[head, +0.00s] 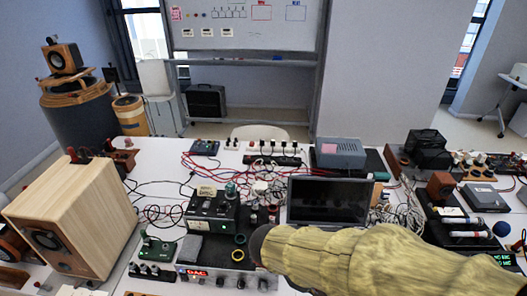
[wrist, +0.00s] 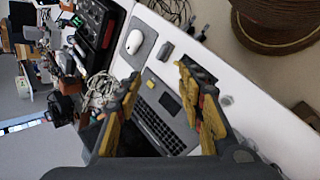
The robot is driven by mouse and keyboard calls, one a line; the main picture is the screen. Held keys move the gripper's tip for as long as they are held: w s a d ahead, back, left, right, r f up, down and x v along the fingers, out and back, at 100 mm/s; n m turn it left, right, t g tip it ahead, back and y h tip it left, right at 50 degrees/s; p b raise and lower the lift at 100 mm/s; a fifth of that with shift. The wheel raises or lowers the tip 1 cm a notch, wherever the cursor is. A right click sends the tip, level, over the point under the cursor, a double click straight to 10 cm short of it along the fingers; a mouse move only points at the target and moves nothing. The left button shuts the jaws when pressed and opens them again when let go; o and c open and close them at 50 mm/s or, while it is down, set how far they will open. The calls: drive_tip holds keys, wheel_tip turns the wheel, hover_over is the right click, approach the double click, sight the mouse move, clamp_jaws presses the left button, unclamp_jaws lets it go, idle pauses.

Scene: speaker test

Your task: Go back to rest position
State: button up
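My gripper (wrist: 158,78) shows in the wrist view with its two yellow-padded fingers spread apart. It is open, and nothing shows held between the fingers. Beyond the fingers lies a laptop keyboard (wrist: 160,118) on the white table. In the head view my arm, in a yellowish cover, reaches in from the lower right across the table's front. Its dark end is near the middle, in front of the laptop screen (head: 328,200). I cannot make out the fingers there.
A wooden speaker (head: 72,218) stands at the table's left. Green-lit boxes (head: 212,215) and many loose cables crowd the middle. A grey box (head: 340,153) sits behind the laptop. In the wrist view a white mouse (wrist: 134,42) lies on a grey pad, near a round brown thing (wrist: 280,22).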

drive_tip(key=s+r+m+t+y, duration=0.4)
drive_tip(key=r+y, duration=0.3)
drive_tip(key=r, duration=0.6)
drive_tip(key=shift+s+d+r+m+t+y, duration=0.3)
drive_tip(key=shift+s+d+m+t+y, duration=0.15)
drive_tip(key=shift+s+m, duration=0.25)
